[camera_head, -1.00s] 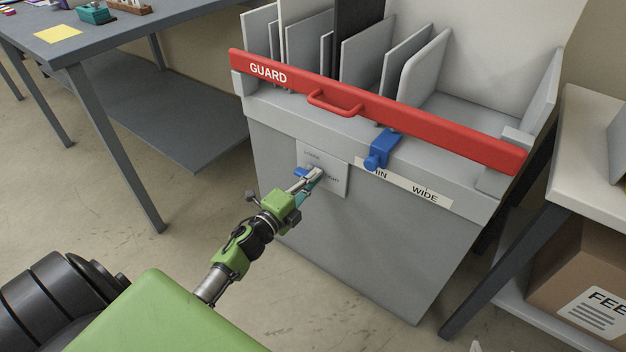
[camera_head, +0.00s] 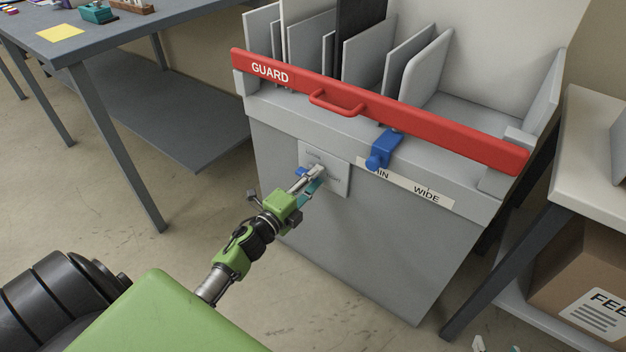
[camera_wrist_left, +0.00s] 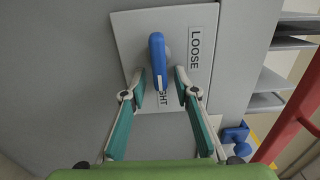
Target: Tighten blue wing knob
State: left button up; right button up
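The blue wing knob (camera_head: 301,172) is on a pale plate (camera_head: 337,179) on the grey cabinet's front. In the left wrist view the knob (camera_wrist_left: 158,60) stands nearly upright in the picture, its lower end over a partly hidden label ending in "GHT"; "LOOSE" reads to its right. My left gripper (camera_head: 317,173) is at the plate and partly hides the knob in the head view. Its fingers (camera_wrist_left: 158,84) are open, one on each side of the knob, with gaps visible. My right gripper (camera_head: 497,345) shows only as two separated fingertips at the bottom edge.
A red guard bar (camera_head: 330,95) crosses the cabinet above the plate. A blue clamp (camera_head: 384,149) sits right of the plate by a strip reading "WIDE". A grey table (camera_head: 110,45) stands left, and a shelf with a cardboard box (camera_head: 585,262) right.

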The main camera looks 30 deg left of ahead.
pick_arm(q)
jog(key=s, duration=1.2)
jog(key=shift+a, duration=0.45)
